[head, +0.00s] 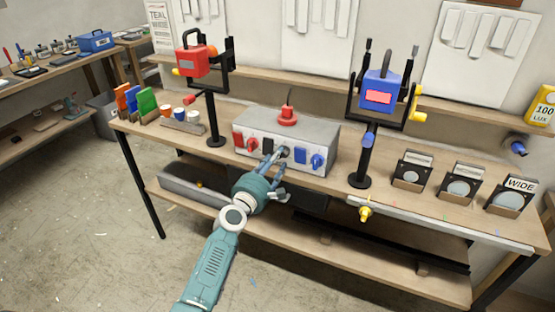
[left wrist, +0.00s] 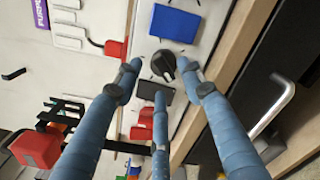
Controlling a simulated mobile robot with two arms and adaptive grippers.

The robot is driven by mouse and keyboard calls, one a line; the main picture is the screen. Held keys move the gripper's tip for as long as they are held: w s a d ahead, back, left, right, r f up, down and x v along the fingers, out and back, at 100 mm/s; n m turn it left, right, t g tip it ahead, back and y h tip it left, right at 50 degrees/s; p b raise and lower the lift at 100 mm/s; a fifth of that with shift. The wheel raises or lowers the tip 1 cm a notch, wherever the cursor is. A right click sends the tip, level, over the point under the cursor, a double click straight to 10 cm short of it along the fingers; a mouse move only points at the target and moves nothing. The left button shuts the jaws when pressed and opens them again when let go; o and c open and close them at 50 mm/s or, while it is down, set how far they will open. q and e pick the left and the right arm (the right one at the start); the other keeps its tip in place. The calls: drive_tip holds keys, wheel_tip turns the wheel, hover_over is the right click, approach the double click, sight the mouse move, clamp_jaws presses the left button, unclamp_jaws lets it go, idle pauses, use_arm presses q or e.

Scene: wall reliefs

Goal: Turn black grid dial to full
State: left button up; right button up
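The grey control box (head: 325,137) stands on the workbench with red, black and blue plates and dials on its front. The black dial (left wrist: 163,64) shows with a light pointer mark in the left wrist view, beside a black plate (left wrist: 168,92). In the head view the dial (head: 284,152) is partly behind my fingers. My left gripper (head: 274,160) is at the box front. Its blue fingers (left wrist: 159,72) are spread around the dial, with gaps visible on both sides, so it is open. I cannot tell whether the lower finger touches. My right gripper is not in view.
A red dial (head: 252,143) and a blue dial (head: 317,161) flank the black one closely. A red button (head: 288,116) tops the box. Black stands hold a red lamp (head: 192,60) and a blue lamp (head: 380,93). A pale rail (head: 440,223) runs along the bench front.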

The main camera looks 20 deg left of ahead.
use_arm(q)
drive_tip(key=shift+w, duration=1)
drive_tip(key=shift+c, duration=0.2)
clamp_jaws()
drive_tip(key=shift+m, duration=0.3)
